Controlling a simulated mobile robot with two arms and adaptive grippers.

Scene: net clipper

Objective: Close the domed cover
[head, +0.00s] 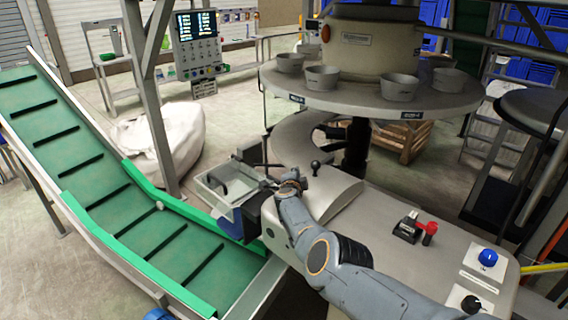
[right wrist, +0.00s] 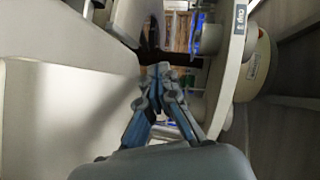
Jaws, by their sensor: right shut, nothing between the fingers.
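The grey domed cover (head: 336,190) is on the machine's top near the middle of the head view. A black ball knob (head: 315,167) stands on a short stem at its far edge. My right gripper (head: 268,181) is just left of the cover, between it and a clear box. Its fingers look small and partly hidden in the head view. In the right wrist view my right gripper (right wrist: 163,72) is shut and empty, with a pale smooth surface (right wrist: 60,110) beside it on the left. I cannot tell whether the gripper touches the cover. My left gripper is not in view.
A clear box (head: 222,184) is at the machine's left end, beside a green inclined conveyor (head: 85,170). A round table (head: 350,101) with several grey cups stands behind. A red-handled switch (head: 428,230) and blue knob (head: 488,257) are on the machine's right.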

